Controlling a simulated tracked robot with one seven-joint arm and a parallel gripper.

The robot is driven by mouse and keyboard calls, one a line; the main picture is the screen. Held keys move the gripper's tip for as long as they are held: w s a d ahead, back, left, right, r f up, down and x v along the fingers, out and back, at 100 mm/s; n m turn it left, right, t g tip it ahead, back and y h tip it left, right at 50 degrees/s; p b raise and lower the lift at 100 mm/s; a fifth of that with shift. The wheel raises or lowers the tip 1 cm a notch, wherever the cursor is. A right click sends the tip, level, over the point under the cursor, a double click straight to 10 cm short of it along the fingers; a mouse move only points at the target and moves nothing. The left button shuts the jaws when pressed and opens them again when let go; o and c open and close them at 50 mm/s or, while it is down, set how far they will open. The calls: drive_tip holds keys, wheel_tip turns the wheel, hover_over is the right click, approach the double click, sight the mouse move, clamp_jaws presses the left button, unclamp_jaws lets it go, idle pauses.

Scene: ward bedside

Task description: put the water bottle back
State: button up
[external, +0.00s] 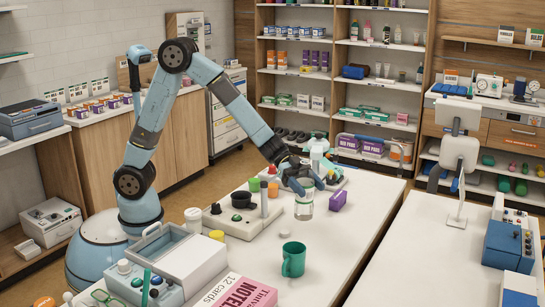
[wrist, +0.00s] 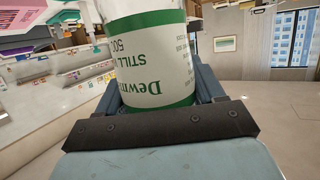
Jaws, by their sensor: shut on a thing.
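The water bottle (external: 304,204) is clear with a white and green label. It is upright at the middle of the white table (external: 330,258) in the external view. My gripper (external: 300,183) is shut on its upper part from above and behind. In the wrist view the bottle (wrist: 150,60) fills the space between the two fingers, and its label reads upside down, with "STILL" and "500" legible. I cannot tell whether its base touches the table or hangs just above it.
A green mug (external: 293,259) and a pink box (external: 240,291) are nearer the front. The table's right side is clear.

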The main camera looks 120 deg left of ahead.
drive_tip(key=w+f, duration=0.6)
drive_tip(key=f, duration=0.3)
drive_tip(key=shift+w+a+f, duration=0.4)
drive_tip(key=shift+a, duration=0.05)
drive_tip(key=shift+f, duration=0.1)
drive_tip(key=o, duration=1.2)
drive_tip(key=shift+o, duration=0.2)
drive_tip(key=v, duration=1.2)
